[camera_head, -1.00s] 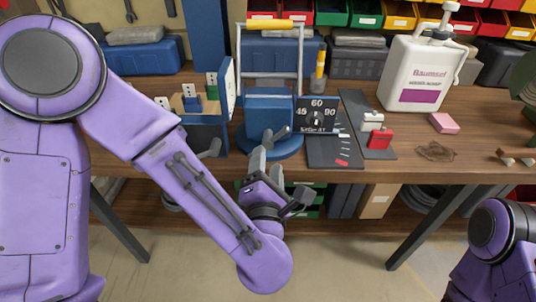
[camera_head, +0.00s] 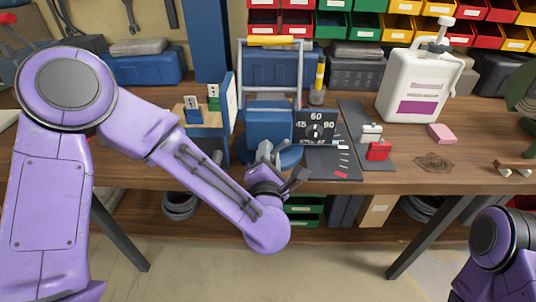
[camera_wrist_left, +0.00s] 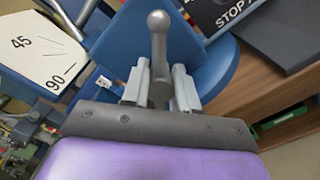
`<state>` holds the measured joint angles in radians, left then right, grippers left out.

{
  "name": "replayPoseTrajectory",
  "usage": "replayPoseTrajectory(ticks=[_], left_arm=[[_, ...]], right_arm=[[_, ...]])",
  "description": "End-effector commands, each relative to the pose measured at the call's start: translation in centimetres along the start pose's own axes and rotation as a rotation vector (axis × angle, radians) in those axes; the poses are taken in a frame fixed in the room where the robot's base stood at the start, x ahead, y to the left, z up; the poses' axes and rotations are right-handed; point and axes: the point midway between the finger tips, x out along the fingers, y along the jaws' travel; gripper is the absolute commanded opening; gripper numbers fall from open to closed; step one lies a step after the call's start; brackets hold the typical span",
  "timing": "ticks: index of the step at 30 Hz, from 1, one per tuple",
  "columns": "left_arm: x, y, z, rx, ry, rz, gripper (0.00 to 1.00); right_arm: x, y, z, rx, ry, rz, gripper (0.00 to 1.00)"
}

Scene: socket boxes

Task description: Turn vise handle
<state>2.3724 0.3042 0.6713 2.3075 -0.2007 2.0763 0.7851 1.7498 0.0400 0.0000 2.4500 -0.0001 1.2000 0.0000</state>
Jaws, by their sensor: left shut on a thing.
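The blue vise (camera_head: 268,128) stands on the workbench near its front edge. Its grey handle (camera_wrist_left: 158,50), a bar with a ball end, shows in the left wrist view between my left gripper's fingers (camera_wrist_left: 160,88). My left gripper (camera_head: 268,155) is shut on the handle at the front of the vise. In the head view the gripper hides most of the handle. A dark angle dial (camera_head: 316,124) marked 45, 60 and 90 stands right of the vise. My right gripper is outside the views; only part of my right arm shows at the lower right.
A dark board (camera_head: 352,122) lies right of the dial, with a red block (camera_head: 378,151) beside it. A white bottle (camera_head: 414,88), a pink block (camera_head: 441,133) and a blue toolbox (camera_head: 147,66) stand on the bench.

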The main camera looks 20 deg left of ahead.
Motion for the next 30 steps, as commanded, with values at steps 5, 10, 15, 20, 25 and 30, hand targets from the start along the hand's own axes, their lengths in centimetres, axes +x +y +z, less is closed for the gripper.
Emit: replayPoseTrajectory(ticks=[5, 10, 15, 20, 25, 30], left_arm=[[0.0, 0.0, 0.0, 0.028, -0.001, -0.001, 0.0], [0.0, 0.0, 0.1, 0.108, -0.001, 0.0, 0.0], [0.0, 0.0, 0.1, 0.236, -0.002, 0.0, 0.0], [0.0, 0.1, 0.1, 0.366, 0.0, 0.0, 0.0], [0.0, 0.0, 0.1, 0.493, -0.001, 0.0, 0.0], [-0.1, -0.1, 0.0, 0.594, -0.001, -0.001, 0.0]], right_arm=[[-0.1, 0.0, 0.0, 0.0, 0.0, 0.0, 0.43], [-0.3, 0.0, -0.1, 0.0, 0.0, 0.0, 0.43], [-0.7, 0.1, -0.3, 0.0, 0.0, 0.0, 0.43], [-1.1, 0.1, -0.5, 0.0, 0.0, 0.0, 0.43], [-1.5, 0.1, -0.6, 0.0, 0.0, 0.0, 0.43], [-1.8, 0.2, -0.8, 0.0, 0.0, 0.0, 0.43]])
